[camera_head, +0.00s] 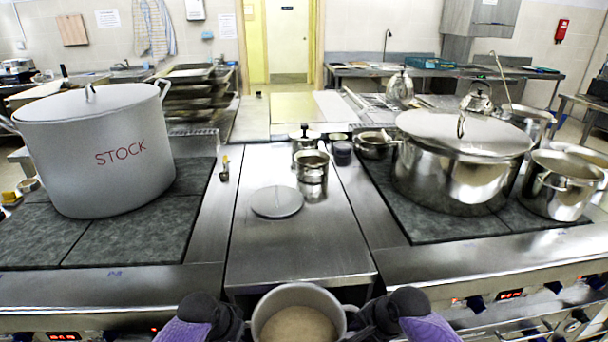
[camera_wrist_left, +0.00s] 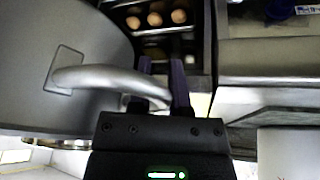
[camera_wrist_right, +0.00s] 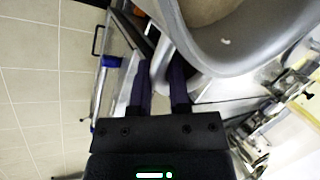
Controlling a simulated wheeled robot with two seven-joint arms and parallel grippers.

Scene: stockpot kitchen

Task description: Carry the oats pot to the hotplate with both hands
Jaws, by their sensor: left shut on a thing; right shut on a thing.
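The oats pot (camera_head: 299,292) is a grey open pot with pale oats (camera_head: 298,327) inside, at the bottom middle of the head view. My left gripper (camera_head: 237,322) is at its left side and my right gripper (camera_head: 364,318) at its right side. In the left wrist view the left gripper (camera_wrist_left: 162,85) is shut on a loop handle (camera_wrist_left: 110,80). In the right wrist view the right gripper (camera_wrist_right: 163,75) is shut on the other handle, beside the pot wall (camera_wrist_right: 235,58). Two dark hotplates show, the left one (camera_head: 130,235) and the right one (camera_head: 440,222).
A large STOCK pot (camera_head: 90,165) covers much of the left hotplate. A lidded steel pot (camera_head: 455,175) and a smaller pot (camera_head: 560,187) stand on the right. The steel counter (camera_head: 295,250) between has a flat grey lid (camera_head: 277,202) and small pots (camera_head: 312,168); its front part is clear.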

